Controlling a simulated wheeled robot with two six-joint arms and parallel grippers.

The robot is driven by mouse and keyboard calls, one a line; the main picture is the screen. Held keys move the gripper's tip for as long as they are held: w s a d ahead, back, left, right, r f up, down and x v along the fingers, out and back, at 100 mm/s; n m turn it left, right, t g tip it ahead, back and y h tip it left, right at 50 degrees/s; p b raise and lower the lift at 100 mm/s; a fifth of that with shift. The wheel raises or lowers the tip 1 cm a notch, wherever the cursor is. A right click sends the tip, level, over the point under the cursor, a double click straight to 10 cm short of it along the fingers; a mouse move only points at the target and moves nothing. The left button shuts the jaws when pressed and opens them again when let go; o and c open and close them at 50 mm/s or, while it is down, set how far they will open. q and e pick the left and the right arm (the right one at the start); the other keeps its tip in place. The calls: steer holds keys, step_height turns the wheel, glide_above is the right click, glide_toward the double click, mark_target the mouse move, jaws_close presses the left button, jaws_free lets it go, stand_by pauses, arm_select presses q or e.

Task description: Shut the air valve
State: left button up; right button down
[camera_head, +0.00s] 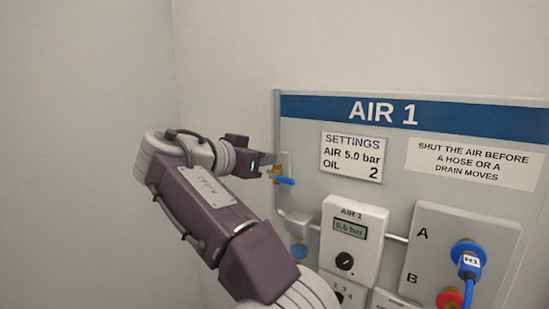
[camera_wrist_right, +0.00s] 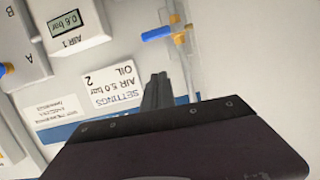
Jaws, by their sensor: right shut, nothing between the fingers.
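The air valve has a blue lever handle (camera_head: 286,181) on a brass body at the left edge of the AIR 1 panel. In the head view the lever points right, tilted slightly down, across the vertical pipe. It also shows in the right wrist view, where the blue lever (camera_wrist_right: 160,34) lies across the pipe. My right gripper (camera_head: 268,170) is just left of and above the valve. My left gripper is not in view.
The AIR 1 panel (camera_head: 400,150) stands against the wall. A white gauge unit (camera_head: 352,240) reads about 0.6 bar. A settings card (camera_head: 352,158) says air 5.0 bar, oil 2. Ports A and B, one with a blue R1 connector (camera_head: 469,262), are at right. The wall left of my arm is bare.

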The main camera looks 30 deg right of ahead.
steer(key=v, duration=0.3)
steer(key=shift+a, duration=0.15)
stand_by(0.3)
